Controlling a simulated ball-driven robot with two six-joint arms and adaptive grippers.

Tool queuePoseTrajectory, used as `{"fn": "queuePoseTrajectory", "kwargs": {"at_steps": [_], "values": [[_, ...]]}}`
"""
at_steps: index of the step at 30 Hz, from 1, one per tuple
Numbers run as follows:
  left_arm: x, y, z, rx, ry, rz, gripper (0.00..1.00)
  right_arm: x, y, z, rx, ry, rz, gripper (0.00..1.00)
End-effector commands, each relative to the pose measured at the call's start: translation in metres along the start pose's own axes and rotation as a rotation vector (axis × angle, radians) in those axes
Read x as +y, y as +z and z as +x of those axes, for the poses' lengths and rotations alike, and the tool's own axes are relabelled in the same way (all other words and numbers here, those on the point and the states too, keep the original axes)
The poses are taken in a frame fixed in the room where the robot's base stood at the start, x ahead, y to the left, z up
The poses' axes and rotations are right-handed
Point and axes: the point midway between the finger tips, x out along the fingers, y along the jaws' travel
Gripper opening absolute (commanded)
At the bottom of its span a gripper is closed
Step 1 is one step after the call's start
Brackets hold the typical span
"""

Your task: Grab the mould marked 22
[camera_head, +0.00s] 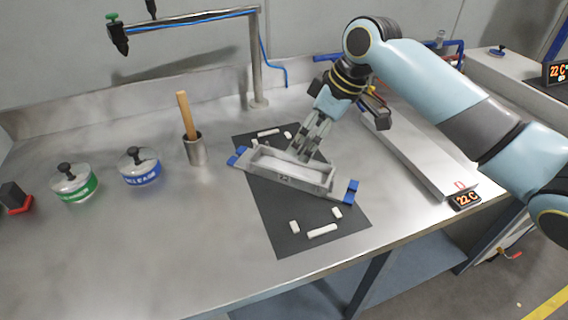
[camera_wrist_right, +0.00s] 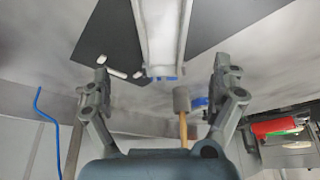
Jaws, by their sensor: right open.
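A long grey mould (camera_head: 305,186) with blue ends lies slantwise on a black mat (camera_head: 285,230) in the head view. My right gripper (camera_head: 311,150) is over the mould's far side, fingers pointing down and open. Contact with the far wall cannot be told. In the right wrist view the mould (camera_wrist_right: 163,40) runs between the two spread fingers of my right gripper (camera_wrist_right: 161,78), with clear gaps on both sides. My left gripper is not in view.
Several white blocks lie on the mat, including one at the front (camera_head: 322,231). A steel cup with a wooden handle (camera_head: 195,150) and two lidded pots (camera_head: 140,168) stand left. A metal post (camera_head: 257,70) is behind. A raised metal plate (camera_head: 425,160) lies right.

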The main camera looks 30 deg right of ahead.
Motion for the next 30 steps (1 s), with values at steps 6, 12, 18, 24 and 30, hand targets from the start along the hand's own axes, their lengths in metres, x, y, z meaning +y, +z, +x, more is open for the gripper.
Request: {"fn": "queuePoseTrajectory", "kwargs": {"at_steps": [6, 12, 18, 24, 30], "values": [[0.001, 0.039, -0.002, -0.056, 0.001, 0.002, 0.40, -0.001, 0.000, 0.034, 0.000, -0.002, 0.002, 0.94], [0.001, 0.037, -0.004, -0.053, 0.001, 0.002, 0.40, -0.003, -0.001, 0.051, -0.001, -0.003, 0.003, 0.94], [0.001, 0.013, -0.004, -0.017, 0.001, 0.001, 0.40, -0.004, -0.002, 0.083, -0.002, -0.002, 0.002, 0.94], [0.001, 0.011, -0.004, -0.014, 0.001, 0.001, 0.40, -0.004, -0.002, 0.092, -0.002, -0.001, 0.000, 0.94], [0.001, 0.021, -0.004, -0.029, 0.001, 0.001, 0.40, -0.004, -0.002, 0.091, -0.002, 0.000, 0.000, 0.84]]}}
